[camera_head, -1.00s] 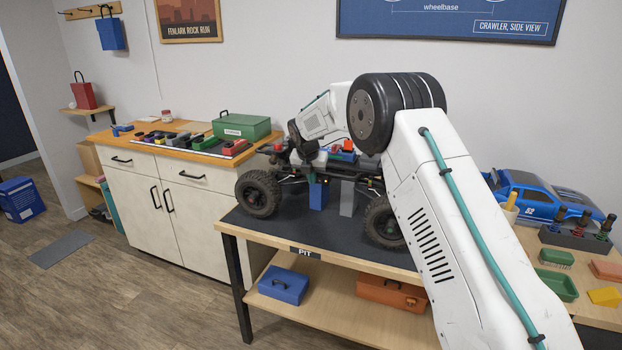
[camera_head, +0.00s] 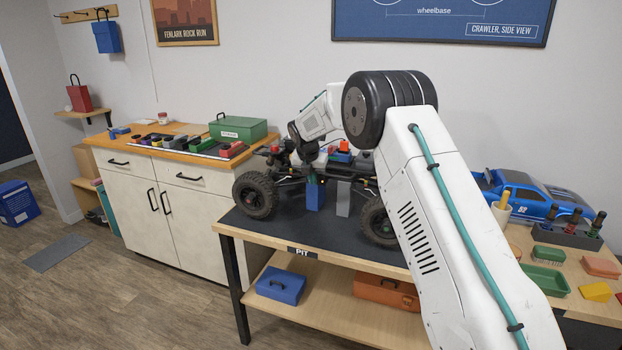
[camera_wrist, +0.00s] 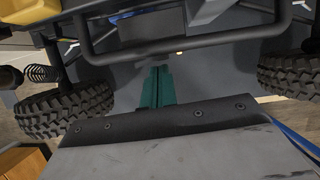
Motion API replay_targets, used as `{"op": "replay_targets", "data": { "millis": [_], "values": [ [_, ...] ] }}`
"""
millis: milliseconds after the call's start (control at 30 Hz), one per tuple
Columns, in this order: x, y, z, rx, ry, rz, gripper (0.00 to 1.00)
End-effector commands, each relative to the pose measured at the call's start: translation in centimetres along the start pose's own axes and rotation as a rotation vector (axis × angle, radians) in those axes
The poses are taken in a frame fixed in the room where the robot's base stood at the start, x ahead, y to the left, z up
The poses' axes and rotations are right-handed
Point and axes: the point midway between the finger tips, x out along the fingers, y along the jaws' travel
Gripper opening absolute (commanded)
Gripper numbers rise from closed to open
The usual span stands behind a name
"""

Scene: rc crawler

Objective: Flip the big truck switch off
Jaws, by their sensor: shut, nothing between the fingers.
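The big truck (camera_head: 256,195), a crawler chassis without its body shell, stands on the dark mat of the pit bench, held up on a blue stand (camera_head: 315,196) and a grey stand (camera_head: 343,199). My arm reaches over it from the right, and my gripper is down among the truck's middle parts, mostly hidden in the head view. In the wrist view the teal fingers of my gripper (camera_wrist: 156,88) are together and empty, below a black bar (camera_wrist: 190,40) of the truck. Tyres (camera_wrist: 62,108) show at both sides. I cannot make out the switch in either view.
The pit bench edge (camera_head: 285,246) is in front, with a blue box (camera_head: 281,286) and an orange case (camera_head: 387,291) on its lower shelf. A blue car body (camera_head: 535,198) and small trays are at right. A green box (camera_head: 238,129) stands on the left cabinet.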

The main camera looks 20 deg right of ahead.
Motion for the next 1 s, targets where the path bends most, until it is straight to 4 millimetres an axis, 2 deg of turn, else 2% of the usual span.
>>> {"op": "replay_targets", "data": {
  "millis": [267, 367, 500, 600, 800, 1000],
  "values": [
    [-0.1, 0.2, -0.3, -0.001, 0.000, 0.001, 0.00],
    [-0.5, 0.5, -1.2, -0.005, 0.001, 0.001, 0.00],
    [-1.5, 1.2, -3.6, -0.012, 0.001, 0.004, 0.00],
    [-4.2, 1.2, -3.5, -0.010, -0.003, 0.007, 0.00],
    [-8.1, 0.0, -2.8, 0.002, -0.003, 0.002, 0.00],
    [-10.6, -0.1, -2.8, 0.002, -0.001, 0.001, 0.00]
  ]
}}
